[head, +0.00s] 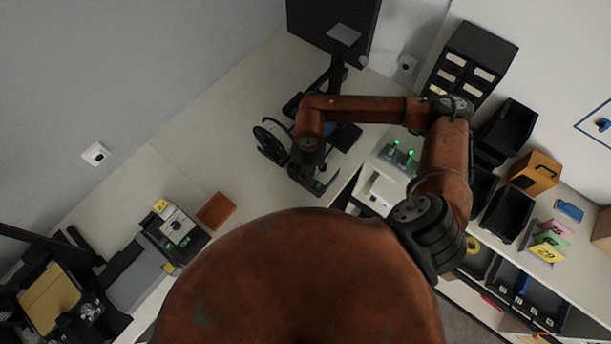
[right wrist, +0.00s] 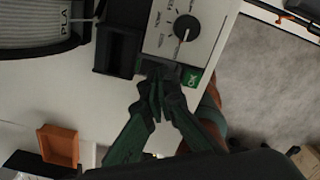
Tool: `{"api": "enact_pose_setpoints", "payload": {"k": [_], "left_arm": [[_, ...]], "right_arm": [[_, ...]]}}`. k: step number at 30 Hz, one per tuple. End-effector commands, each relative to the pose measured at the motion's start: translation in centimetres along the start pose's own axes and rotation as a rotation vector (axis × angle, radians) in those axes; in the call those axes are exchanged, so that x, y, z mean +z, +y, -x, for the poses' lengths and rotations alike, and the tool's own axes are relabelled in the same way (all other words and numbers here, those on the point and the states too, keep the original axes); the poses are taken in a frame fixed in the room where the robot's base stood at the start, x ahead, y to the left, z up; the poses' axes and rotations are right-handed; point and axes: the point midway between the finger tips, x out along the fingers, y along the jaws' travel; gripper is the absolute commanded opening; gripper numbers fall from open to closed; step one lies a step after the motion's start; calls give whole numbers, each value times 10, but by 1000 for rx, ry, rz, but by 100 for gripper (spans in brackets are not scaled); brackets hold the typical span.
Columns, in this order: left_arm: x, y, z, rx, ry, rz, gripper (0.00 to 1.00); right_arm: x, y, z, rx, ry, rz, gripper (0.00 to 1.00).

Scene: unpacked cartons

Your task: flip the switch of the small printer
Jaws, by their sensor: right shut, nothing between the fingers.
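The small printer (head: 335,85) is a dark frame with an upright post, at the back corner of the worktop in the head view. In the right wrist view its pale control box (right wrist: 195,28) shows a dial with a pointer and, at the near edge, a green marked patch (right wrist: 193,77). My right gripper (right wrist: 158,80) is shut and empty, its fingertips at the box's near edge, beside the green patch. Whether they touch is unclear. The switch lever cannot be made out; the fingertips may cover it. In the head view my right arm hides much of the box. My left gripper is out of view.
A filament spool (right wrist: 35,22) and a dark open bin (right wrist: 115,50) stand close beside the control box. An orange tray (right wrist: 58,146) lies on the worktop. A larger printer (head: 50,292) stands at the lower left. Dark bins (head: 507,130) line the right side.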

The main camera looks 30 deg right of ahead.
Motion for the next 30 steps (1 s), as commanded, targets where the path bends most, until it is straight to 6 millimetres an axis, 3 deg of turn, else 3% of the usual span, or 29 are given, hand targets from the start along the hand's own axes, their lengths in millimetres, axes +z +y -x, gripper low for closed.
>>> {"api": "enact_pose_setpoints", "payload": {"k": [30], "left_arm": [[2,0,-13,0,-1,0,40]], "right_arm": [[0,0,-15,0,0,0,0]]}}
